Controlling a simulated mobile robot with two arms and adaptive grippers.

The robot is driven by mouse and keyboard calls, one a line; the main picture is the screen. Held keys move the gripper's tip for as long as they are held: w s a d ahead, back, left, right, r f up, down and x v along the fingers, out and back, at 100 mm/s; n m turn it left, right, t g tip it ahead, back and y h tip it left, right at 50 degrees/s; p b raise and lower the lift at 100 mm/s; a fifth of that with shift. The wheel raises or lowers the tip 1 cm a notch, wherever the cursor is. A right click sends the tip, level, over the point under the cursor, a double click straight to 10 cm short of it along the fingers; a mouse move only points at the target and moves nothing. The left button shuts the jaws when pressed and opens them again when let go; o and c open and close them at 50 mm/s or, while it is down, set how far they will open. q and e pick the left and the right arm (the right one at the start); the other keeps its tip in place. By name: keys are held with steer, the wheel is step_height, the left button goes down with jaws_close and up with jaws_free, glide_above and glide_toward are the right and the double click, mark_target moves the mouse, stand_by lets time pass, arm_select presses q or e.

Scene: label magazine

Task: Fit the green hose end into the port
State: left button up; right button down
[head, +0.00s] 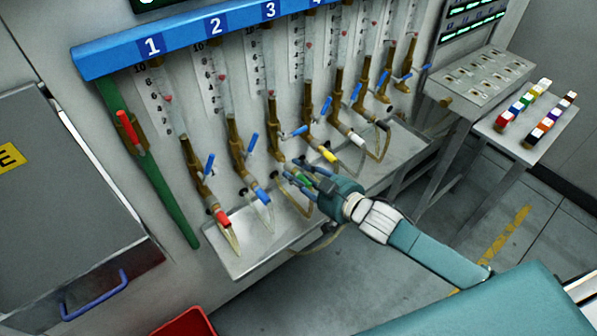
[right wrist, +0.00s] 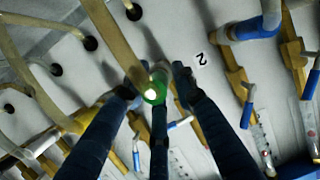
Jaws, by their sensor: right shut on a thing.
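The green hose end (head: 305,180) is at the fingertips of my right gripper (head: 298,180), below the third column's brass valve (head: 273,125). My right gripper is shut on it. In the right wrist view the green hose end (right wrist: 155,95) shows as a green ring with a pale middle, between the dark fingers (right wrist: 157,92), and a tan hose runs close by. The fingers partly hide the hose end. I cannot tell which opening is the port or whether the green end touches any fitting. My left gripper is not in view.
Neighbouring hoses have red (head: 222,217), blue (head: 263,195), yellow (head: 328,154) and white (head: 357,139) ends. Blue-handled brass valves stand close on both sides. A metal tray (head: 222,262) runs below. A red bin (head: 185,325) is at the bottom left.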

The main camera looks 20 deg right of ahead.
steer(key=shift+w+a, duration=0.1)
steer(key=shift+w, duration=0.1)
stand_by(0.5)
steer(key=shift+w, duration=0.35)
steer(key=shift+w+a, duration=0.3)
steer(key=shift+w, duration=0.35)
steer(key=c, duration=1.3)
jaws_free()
steer(key=shift+c, duration=0.2)
steer(key=shift+s+d, duration=0.1)
steer(key=shift+s, duration=0.2)
steer(key=v, duration=1.1)
steer(key=shift+s+r, duration=0.2)
steer(key=shift+r, duration=0.05)
steer(key=shift+f, duration=0.1)
